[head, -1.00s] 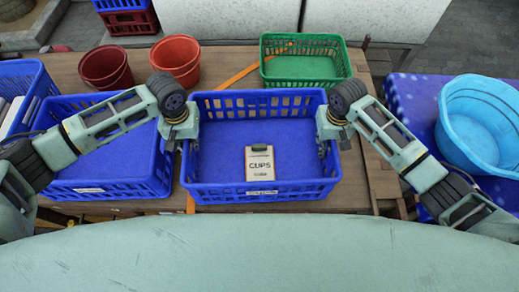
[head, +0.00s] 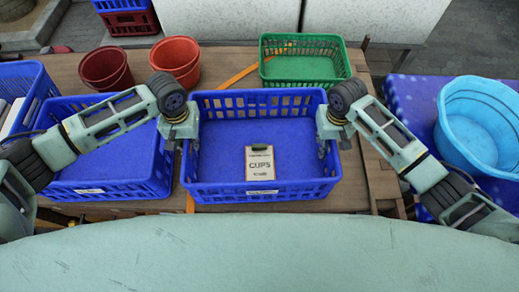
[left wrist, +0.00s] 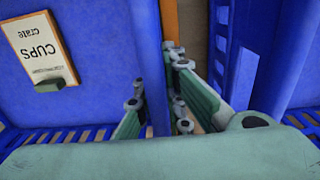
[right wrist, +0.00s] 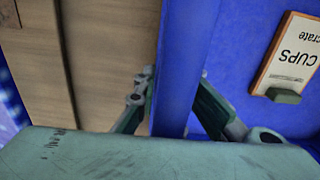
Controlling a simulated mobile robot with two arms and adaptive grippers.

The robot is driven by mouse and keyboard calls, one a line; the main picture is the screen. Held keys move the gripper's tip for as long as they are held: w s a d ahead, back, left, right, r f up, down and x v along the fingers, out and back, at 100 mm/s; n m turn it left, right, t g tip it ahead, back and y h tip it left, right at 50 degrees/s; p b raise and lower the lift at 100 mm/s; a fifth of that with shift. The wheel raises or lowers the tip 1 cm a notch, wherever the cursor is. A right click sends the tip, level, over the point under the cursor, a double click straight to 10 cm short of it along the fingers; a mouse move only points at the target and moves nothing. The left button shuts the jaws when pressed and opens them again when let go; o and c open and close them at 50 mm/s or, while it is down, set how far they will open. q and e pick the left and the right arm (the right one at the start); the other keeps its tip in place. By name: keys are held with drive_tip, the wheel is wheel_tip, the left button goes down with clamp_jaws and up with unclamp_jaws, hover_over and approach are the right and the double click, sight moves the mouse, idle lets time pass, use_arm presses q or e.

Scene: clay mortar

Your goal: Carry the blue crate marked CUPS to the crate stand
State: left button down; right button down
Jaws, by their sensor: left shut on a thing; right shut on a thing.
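The blue crate marked CUPS (head: 225,165) sits on the wooden table in the middle of the head view. A card reading CUPS (head: 259,164) lies inside it; the card also shows in the left wrist view (left wrist: 38,50) and the right wrist view (right wrist: 290,58). My left gripper (head: 187,143) is shut on the crate's left wall. In the left wrist view its fingers (left wrist: 155,110) straddle that wall. My right gripper (head: 332,145) is shut on the right wall, with a finger on each side in the right wrist view (right wrist: 175,105). The crate stand cannot be made out.
Another blue crate (head: 110,170) stands close on the left, with a further blue crate (head: 35,82) beyond. Two red-brown pots (head: 176,58) and a green basket (head: 305,68) stand behind. A light blue basin (head: 480,125) sits on blue cloth at right.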

wheel_tip(320, 180, up, 4)
drive_tip(key=p, duration=0.3)
drive_tip(key=shift+r+p, duration=0.2)
drive_tip(key=shift+p, duration=0.1)
drive_tip(key=shift+f, duration=0.1)
idle(0.3)
